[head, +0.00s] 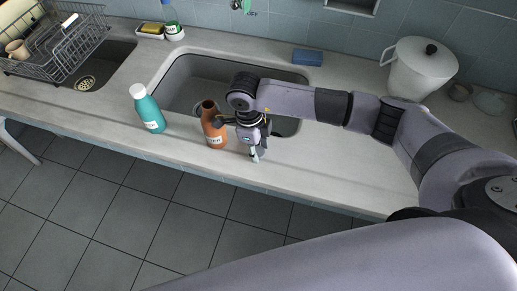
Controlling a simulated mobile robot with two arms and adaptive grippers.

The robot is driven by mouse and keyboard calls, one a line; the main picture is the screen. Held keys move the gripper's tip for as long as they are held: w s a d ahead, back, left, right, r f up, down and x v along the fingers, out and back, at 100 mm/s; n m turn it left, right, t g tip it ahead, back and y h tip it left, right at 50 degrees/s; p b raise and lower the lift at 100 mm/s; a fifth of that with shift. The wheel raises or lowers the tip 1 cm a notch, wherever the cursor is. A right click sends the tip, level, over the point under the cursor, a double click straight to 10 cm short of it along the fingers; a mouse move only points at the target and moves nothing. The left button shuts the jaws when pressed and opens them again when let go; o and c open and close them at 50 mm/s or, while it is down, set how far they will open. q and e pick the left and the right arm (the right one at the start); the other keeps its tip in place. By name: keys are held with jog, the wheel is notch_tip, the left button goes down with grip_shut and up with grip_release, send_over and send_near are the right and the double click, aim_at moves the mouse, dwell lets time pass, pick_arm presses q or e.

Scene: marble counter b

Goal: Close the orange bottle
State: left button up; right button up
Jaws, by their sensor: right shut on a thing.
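The orange bottle (211,132) stands upright on the counter's front strip, before the sink. Its mouth at the top looks dark and uncovered; no cap shows on it. My right gripper (224,121) comes from the right and is shut on the bottle, its dark fingers against the bottle's upper right side. The far finger contact is hidden. I cannot make out a loose cap for this bottle. My left gripper is not in view.
A teal bottle with a white cap (150,110) stands to the left. The sink (180,82) lies behind. A dish rack (48,55), a sponge dish (150,32), a blue block (307,57) and a white pot (417,72) are farther back. The counter's front edge is close.

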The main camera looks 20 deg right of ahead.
aim_at(257, 151)
jog(key=shift+c, duration=0.4)
jog(key=shift+w+r, duration=0.1)
jog(key=shift+r, duration=0.55)
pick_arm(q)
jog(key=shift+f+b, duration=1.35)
pick_arm(e)
notch_tip(257, 151, up, 19)
jog(key=shift+f, duration=0.15)
